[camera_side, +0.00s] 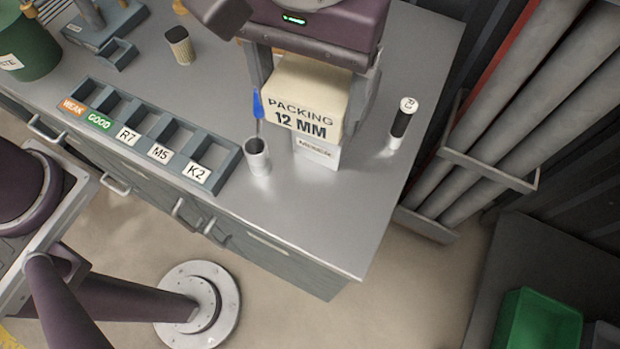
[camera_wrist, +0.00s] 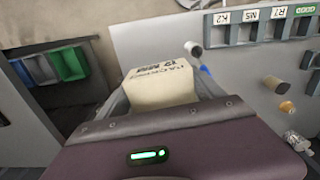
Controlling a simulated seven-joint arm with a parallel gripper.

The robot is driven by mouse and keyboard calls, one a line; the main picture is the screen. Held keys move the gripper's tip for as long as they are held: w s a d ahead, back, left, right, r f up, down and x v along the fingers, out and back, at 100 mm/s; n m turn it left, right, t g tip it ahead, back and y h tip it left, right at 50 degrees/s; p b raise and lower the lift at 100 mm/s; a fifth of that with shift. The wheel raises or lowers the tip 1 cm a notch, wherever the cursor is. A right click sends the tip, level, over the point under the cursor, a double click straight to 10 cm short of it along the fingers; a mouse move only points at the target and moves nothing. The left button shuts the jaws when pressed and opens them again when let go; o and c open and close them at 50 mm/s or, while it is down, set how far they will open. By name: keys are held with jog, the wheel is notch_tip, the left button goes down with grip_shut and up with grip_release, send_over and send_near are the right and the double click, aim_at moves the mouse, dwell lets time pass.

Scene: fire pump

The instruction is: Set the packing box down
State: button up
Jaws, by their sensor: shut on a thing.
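The packing box (camera_side: 307,98) is a cream box marked "PACKING 12 MM". My gripper (camera_side: 312,88) is shut on it, with one finger along each side. In the side view the box appears over the right part of the grey bench, in front of or above a smaller white box (camera_side: 317,150) with a printed label. I cannot tell whether the two boxes touch. In the wrist view the packing box (camera_wrist: 160,84) sits between the fingers of my gripper (camera_wrist: 163,92), and the white box is hidden there.
A metal cup (camera_side: 257,156) with a blue-handled tool (camera_side: 257,104) stands just left of the boxes. A labelled tray (camera_side: 150,135) lies further left. A black and white cylinder (camera_side: 402,121) stands to the right. The bench's front right surface (camera_side: 330,215) is clear.

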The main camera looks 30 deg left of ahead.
aim_at(308, 209)
jog(key=shift+m, duration=0.5)
jog(key=s+f, duration=0.1)
jog(key=f, duration=0.6)
jog(key=s+d+f, duration=0.1)
jog(key=f, duration=0.6)
jog(key=s+f, duration=0.1)
jog(key=f, duration=0.6)
jog(key=shift+d, duration=0.15)
jog(key=shift+f, duration=0.1)
jog(key=o, duration=1.7)
